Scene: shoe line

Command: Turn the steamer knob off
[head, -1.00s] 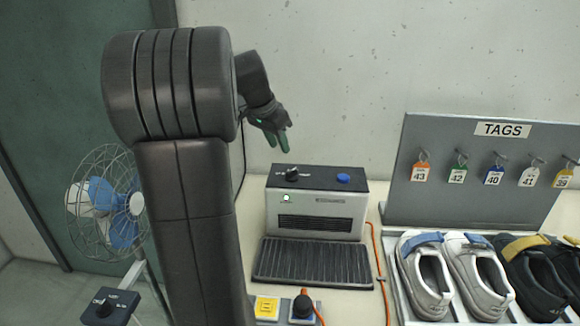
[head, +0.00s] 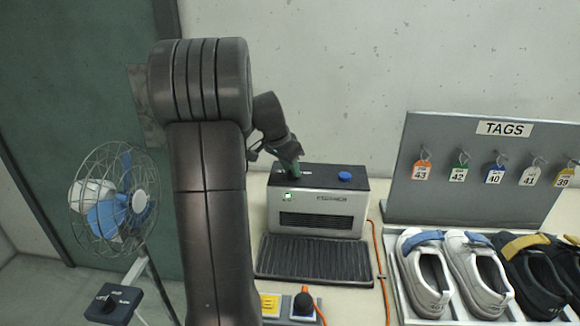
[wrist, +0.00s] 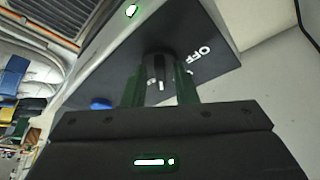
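The steamer (head: 317,212) is a grey box with a dark top, a vent and a lit greenish-white lamp (head: 288,196). Its black knob (wrist: 158,66) stands at the left of the top; in the head view my gripper hides it. In the wrist view the knob has a white mark on its lower side, and the label OFF (wrist: 199,58) lies to its right. My gripper (wrist: 160,88) is down at the knob, one green finger on each side of it. The fingers are apart; I cannot tell whether they touch the knob.
A blue button (head: 344,176) sits on the steamer's top at the right. A black ribbed tray (head: 314,260) lies in front. An orange cable (head: 380,260) runs beside it. A tag board (head: 470,190) and shoes stand to the right. A fan (head: 113,197) stands to the left.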

